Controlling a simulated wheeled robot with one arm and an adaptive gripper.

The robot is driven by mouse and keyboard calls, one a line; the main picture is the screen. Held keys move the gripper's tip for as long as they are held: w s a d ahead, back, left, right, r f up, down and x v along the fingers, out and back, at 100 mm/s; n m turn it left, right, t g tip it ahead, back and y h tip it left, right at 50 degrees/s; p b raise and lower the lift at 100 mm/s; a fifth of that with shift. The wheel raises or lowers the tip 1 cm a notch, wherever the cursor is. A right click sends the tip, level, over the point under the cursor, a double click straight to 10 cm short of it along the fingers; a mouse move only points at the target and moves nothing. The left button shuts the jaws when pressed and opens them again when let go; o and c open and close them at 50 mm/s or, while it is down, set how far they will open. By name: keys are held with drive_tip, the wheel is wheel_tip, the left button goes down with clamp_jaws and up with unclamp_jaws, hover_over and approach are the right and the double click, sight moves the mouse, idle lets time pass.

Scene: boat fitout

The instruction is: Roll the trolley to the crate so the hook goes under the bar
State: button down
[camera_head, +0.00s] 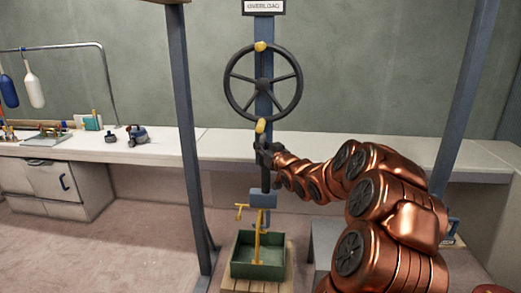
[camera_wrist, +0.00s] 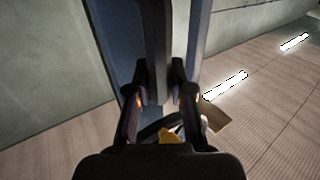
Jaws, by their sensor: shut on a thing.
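The green crate (camera_head: 243,270) stands on a wooden pallet low in the head view. A yellow upright piece and crosspiece (camera_head: 258,238) show at the crate; I cannot tell hook from bar there. A blue block (camera_head: 263,199), which may be the trolley, sits just above, with a yellow handle-like piece (camera_head: 242,207) at its left. My gripper (camera_head: 265,156) is at the blue post, below the handwheel's lower yellow knob. In the wrist view my gripper (camera_wrist: 155,88) is shut on a dark bar (camera_wrist: 155,45); what it belongs to is unclear.
A black handwheel (camera_head: 232,85) with yellow knobs is on the blue post under an overload sign (camera_head: 264,7). Blue-grey uprights stand left (camera_head: 187,130) and right (camera_head: 462,110). A white counter (camera_head: 90,150) with tools runs along the wall. Floor at left is clear.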

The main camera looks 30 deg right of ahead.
drive_tip(key=shift+a, duration=0.15)
drive_tip(key=c, duration=1.3)
unclamp_jaws()
drive_tip(key=shift+w+a, duration=0.15)
drive_tip(key=shift+s, duration=0.65)
drive_tip(key=s, duration=1)
drive_tip(key=shift+s+a, duration=0.2)
drive_tip(key=shift+s, duration=0.2)
